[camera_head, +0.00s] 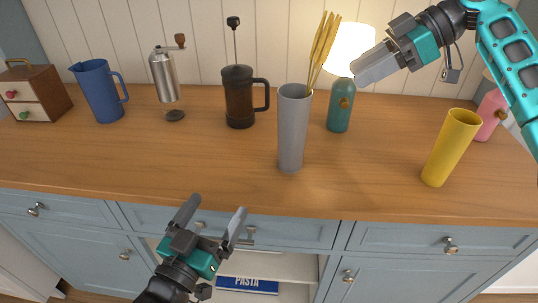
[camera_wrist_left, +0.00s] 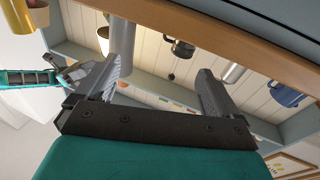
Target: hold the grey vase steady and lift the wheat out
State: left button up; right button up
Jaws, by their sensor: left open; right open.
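The grey vase (camera_head: 292,130) stands upright on the wooden counter, near the middle. The wheat (camera_head: 323,45) is a bunch of yellow stalks rising from the vase and leaning to the right. My left gripper (camera_head: 218,209) is open and empty, in front of the counter's front edge, below and left of the vase. In the left wrist view the vase (camera_wrist_left: 122,42) shows beyond the left finger, apart from it. My right gripper (camera_head: 362,68) is at the upper right, right of the wheat and in front of the lamp shade. Its fingers look empty, and the gap between them is hard to see.
A teal lamp (camera_head: 340,110) stands close behind and right of the vase. A yellow vase (camera_head: 450,148) and a pink bottle (camera_head: 488,115) are at right. A French press (camera_head: 239,98), grinder (camera_head: 165,78), blue pitcher (camera_head: 99,92) and small drawer box (camera_head: 34,93) stand left. The front counter is clear.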

pick_arm(q)
jog(key=w+d+r+t+h, duration=0.1)
jog(key=w+d+r+h, duration=0.15)
jog(key=r, duration=0.35)
jog(key=m+g+y, duration=0.2)
send_near(293, 119)
jog(key=w+f, duration=0.1)
jog(key=f, duration=0.1)
jog(key=x, duration=1.2)
jog(key=shift+w+a+f, duration=0.15)
jog(key=shift+a, duration=0.1)
jog(key=shift+c, duration=0.3)
